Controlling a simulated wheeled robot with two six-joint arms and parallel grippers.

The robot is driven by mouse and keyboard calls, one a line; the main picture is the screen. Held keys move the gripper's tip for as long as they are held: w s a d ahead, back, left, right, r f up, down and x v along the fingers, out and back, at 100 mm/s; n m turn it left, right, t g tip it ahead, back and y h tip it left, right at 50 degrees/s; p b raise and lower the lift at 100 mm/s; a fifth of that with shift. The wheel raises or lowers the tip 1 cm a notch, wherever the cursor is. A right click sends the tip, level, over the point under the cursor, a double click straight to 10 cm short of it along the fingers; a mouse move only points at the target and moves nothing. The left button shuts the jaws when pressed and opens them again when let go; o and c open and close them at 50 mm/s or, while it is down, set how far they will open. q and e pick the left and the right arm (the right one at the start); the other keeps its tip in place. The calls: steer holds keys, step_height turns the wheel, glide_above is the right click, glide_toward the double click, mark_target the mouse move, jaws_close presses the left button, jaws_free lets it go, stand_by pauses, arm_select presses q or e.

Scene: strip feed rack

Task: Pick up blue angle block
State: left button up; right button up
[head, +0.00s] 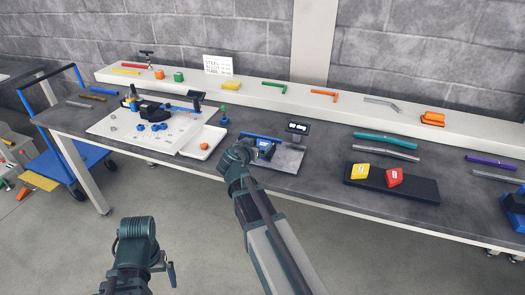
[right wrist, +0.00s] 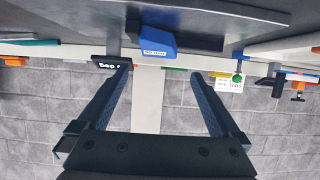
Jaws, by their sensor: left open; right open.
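The blue angle block (head: 265,148) is on a grey plate (head: 288,158) beside a small dark display, near the front of the bench. It bears a white label. In the right wrist view the block (right wrist: 158,43) is ahead of the fingers, roughly midway between them. My right gripper (right wrist: 163,78) is open and empty, with a gap to the block. In the head view my right gripper (head: 250,150) is just left of the block and partly covers the plate. My left gripper (head: 168,268) is low at the lower left, away from the bench.
The display (head: 298,128) stands right behind the block. A white tray (head: 203,143) is to the left. A dark board (head: 415,191) with a yellow and a red block (head: 394,177) is to the right. A raised white shelf (head: 345,107) runs along the back.

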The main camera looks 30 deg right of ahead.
mark_target(264, 141)
steer(key=shift+w+d+f, duration=0.15)
steer(key=shift+w+d, duration=0.1)
steer(key=shift+d, duration=0.1)
steer(key=shift+w+d+f+b, duration=0.2)
steer(key=shift+d+f+b, duration=0.05)
steer(key=shift+f+b, duration=0.1)
steer(key=b+x, duration=0.2)
steer(key=x, duration=0.2)
steer(key=shift+w+d+f, duration=0.1)
steer(key=shift+d+f, duration=0.05)
steer(key=shift+f, duration=0.1)
steer(key=shift+r, duration=0.1)
steer(key=shift+c, duration=0.3)
steer(key=c, duration=1.4)
steer(key=shift+c, duration=0.2)
